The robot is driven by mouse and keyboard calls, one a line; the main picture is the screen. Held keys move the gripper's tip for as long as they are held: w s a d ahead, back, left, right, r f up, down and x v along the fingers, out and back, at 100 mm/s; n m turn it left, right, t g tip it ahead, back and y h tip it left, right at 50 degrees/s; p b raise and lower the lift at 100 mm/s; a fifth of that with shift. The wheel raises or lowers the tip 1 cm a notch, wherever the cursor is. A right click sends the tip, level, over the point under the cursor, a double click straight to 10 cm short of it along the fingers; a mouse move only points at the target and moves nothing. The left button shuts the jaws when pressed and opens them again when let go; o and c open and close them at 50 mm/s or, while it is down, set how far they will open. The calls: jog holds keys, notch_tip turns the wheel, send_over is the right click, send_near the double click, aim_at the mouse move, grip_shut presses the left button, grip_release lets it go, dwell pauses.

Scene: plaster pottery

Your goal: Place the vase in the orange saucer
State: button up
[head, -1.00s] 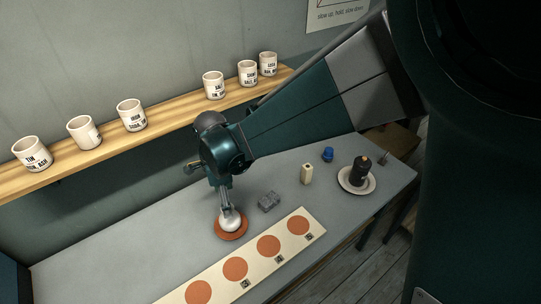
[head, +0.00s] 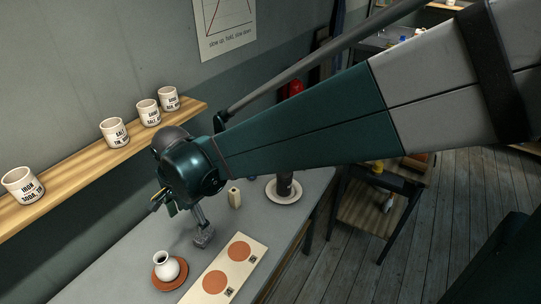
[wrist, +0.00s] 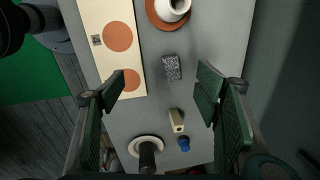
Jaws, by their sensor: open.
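The white vase (head: 165,267) stands upright in the orange saucer (head: 157,284) on the grey table in the head view. Both are cut off at the top edge of the wrist view, where the vase (wrist: 172,9) sits within the saucer (wrist: 152,17). My gripper (wrist: 160,86) is open and empty, its two green pads wide apart. In the head view my gripper (head: 199,214) is above the table, to the right of the vase and apart from it. Nothing touches the vase but the saucer.
A speckled grey block (wrist: 172,67) lies below my open fingers. A cream block (wrist: 176,121), a blue object (wrist: 184,144) and a dark bottle on a white plate (wrist: 134,148) stand farther along. A board with orange circles (head: 217,269) lies beside the saucer. Cups (head: 114,132) line the wall shelf.

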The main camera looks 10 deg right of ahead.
jog(key=s+d+r+n+t, duration=0.1)
jog(key=s+d+r+n, duration=0.2)
jog(key=d, duration=0.7)
jog(key=d+r+n+t, duration=0.2)
jog(key=d+r, duration=0.3)
jog(key=d, duration=0.4)
jog(key=s+d+r+n+t, duration=0.2)
jog(key=s+d+n, duration=0.3)
jog(key=d, duration=0.8)
jog(key=s, duration=0.3)
jog(key=shift+s+d+t+h, duration=0.15)
jog(key=shift+d+t+h, duration=0.2)
jog(key=shift+t+h, duration=0.05)
